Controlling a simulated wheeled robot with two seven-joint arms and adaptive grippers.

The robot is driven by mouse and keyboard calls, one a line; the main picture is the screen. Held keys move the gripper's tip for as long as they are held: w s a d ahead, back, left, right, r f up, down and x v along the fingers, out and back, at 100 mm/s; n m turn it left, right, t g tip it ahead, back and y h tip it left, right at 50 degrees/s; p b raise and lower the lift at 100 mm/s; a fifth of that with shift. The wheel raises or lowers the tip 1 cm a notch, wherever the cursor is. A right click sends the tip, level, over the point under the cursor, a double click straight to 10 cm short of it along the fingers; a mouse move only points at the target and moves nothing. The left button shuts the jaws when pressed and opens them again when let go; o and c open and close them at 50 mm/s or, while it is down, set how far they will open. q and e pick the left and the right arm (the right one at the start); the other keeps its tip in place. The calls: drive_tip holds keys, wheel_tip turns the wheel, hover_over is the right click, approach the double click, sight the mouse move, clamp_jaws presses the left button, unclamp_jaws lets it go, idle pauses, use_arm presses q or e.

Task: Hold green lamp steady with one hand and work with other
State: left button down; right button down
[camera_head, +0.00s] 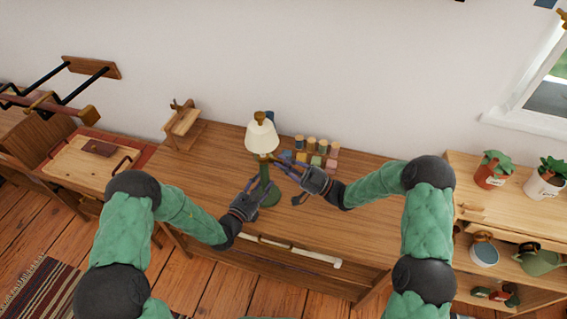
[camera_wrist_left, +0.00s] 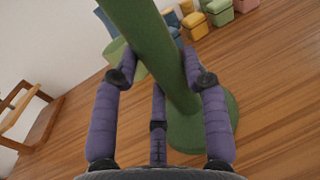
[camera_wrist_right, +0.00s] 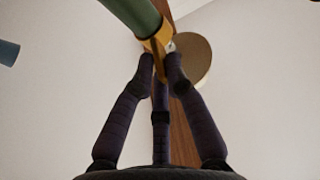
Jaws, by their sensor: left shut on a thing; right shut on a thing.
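The green lamp stands on the wooden desk, with a cream shade (camera_head: 262,138), a brass-coloured neck and a green stem and round base (camera_head: 270,196). My left gripper (camera_head: 262,180) is shut around the green stem; the left wrist view shows the stem (camera_wrist_left: 150,45) between its fingers, above the round base (camera_wrist_left: 205,125). My right gripper (camera_head: 277,160) reaches in from the right, just under the shade. In the right wrist view its fingertips close at the brass-coloured neck (camera_wrist_right: 157,40) at the end of the green stem (camera_wrist_right: 130,14). The fingers hide the exact contact.
Several small coloured blocks (camera_head: 316,161) stand on the desk (camera_head: 365,195) behind and right of the lamp. A small wooden stand (camera_head: 183,122) is at the desk's back left. Potted plants (camera_head: 491,172) stand on a shelf at right. The desk's right part is clear.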

drive_tip(key=shift+s+t, duration=0.1)
drive_tip(key=shift+t, duration=0.3)
drive_tip(key=shift+s+a+m+t+h, duration=0.1)
drive_tip(key=shift+s+m+t+h, duration=0.15)
drive_tip(key=shift+m+t, duration=0.3)
drive_tip(key=shift+s+a+m+t+h, duration=0.1)
drive_tip(key=shift+s+m+t+h, duration=0.2)
drive_tip(key=shift+t, duration=0.5)
drive_tip(key=shift+s+a+m+t+h, duration=0.1)
drive_tip(key=shift+m+t+h, duration=0.3)
drive_tip(key=shift+t, duration=0.25)
drive_tip(key=m+t+h, duration=0.1)
drive_tip(key=t, duration=0.1)
drive_tip(key=s+a+m+t+h, duration=0.1)
drive_tip(key=t+h, duration=0.1)
drive_tip(key=shift+s+r+m, duration=0.1)
drive_tip(key=shift+s+m, duration=0.1)
drive_tip(key=shift+m, duration=0.15)
drive_tip(key=m+t+h, duration=0.1)
drive_tip(key=a+m+t+h, duration=0.1)
drive_tip(key=t+h, duration=0.1)
drive_tip(key=s+m+t+h, duration=0.1)
drive_tip(key=h, duration=0.1)
drive_tip(key=shift+a+m+t+h, duration=0.2)
drive_tip(key=shift+m+t+h, duration=0.05)
drive_tip(key=shift+m+t, duration=0.05)
drive_tip(key=shift+s+a+m+t+h, duration=0.2)
drive_tip(key=shift+m+t+h, duration=0.35)
drive_tip(key=shift+h, duration=0.85)
drive_tip(key=shift+m, duration=0.25)
